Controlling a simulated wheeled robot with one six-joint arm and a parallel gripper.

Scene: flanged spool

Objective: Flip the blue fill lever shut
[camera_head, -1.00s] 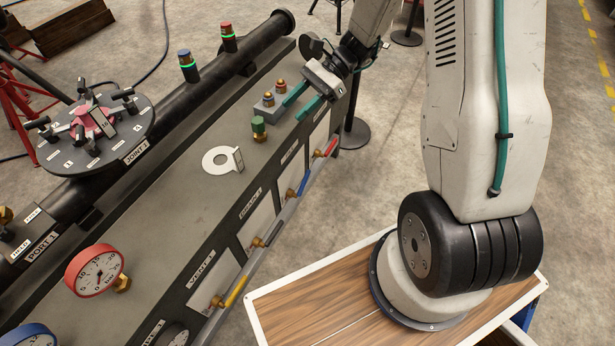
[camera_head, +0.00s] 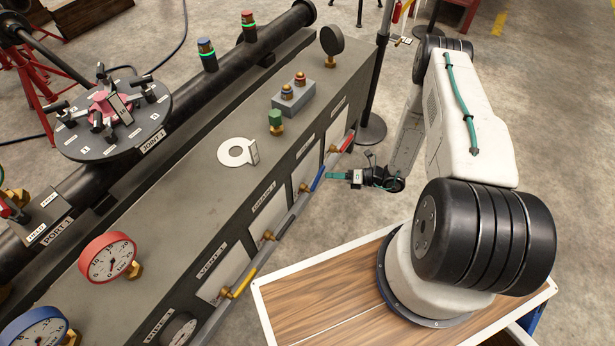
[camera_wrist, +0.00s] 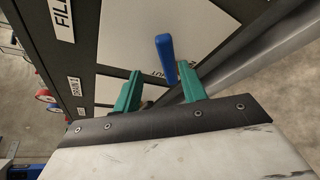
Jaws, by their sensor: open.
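The blue fill lever (camera_head: 318,179) is on the front face of the grey bench, between the red lever and the brass-fitted levers. In the wrist view the blue lever (camera_wrist: 165,60) stands out just beyond the fingertips, roughly in line with the gap between them. My gripper (camera_head: 332,175) is at the front of the bench, its teal fingers pointing left toward the blue lever. In the wrist view my gripper (camera_wrist: 158,86) is open with nothing clasped. The lever's pivot is partly hidden by the fingers, and I cannot tell whether they touch it.
A red lever (camera_head: 347,142) is farther along the same face, and a yellow lever (camera_head: 244,282) is nearer. A black stand (camera_head: 371,130) is close behind my arm.

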